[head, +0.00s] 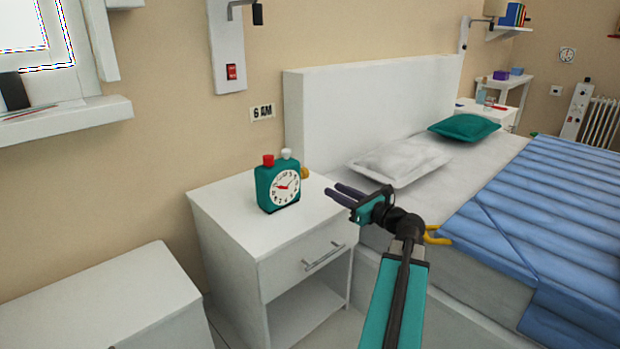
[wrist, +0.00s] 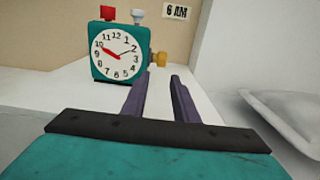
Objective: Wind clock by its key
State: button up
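A teal clock (head: 266,191) with a white face stands upright on the white nightstand (head: 230,216). It has a red button and a white button on top. Its yellow key (head: 305,173) sticks out on the right side; the key also shows in the wrist view (wrist: 159,59), beside the clock (wrist: 96,71). My gripper (head: 335,191) is open and empty, to the right of the clock and apart from it. In the wrist view its two dark fingers (wrist: 161,82) point toward the key, with a gap between them.
A bed with a white headboard (head: 375,108), a white pillow (head: 398,161) and a blue blanket (head: 545,215) lies to the right. A white cabinet (head: 105,300) stands at the lower left. The nightstand top around the clock is clear.

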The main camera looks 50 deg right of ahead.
aim_at(308, 175)
jog(key=shift+d, duration=0.1)
jog(key=shift+w+d+b, duration=0.1)
jog(key=shift+w+b, duration=0.25)
jog(key=shift+w, duration=0.3)
jog(key=w+b, duration=0.1)
jog(key=w, duration=0.2)
jog(key=w+b, duration=0.2)
jog(key=w, duration=0.2)
jog(key=w+b, duration=0.1)
jog(key=w, duration=0.2)
jog(key=shift+w+d+f, duration=0.1)
jog(key=shift+w+d, duration=0.3)
jog(key=shift+w+b, duration=0.45)
jog(key=shift+w, duration=0.25)
jog(key=shift+c, duration=0.6)
grip_shut()
jog(key=shift+s+a, duration=0.1)
jog(key=shift+a, duration=0.15)
jog(key=shift+d+r+p, duration=0.2)
jog(key=shift+p, duration=0.1)
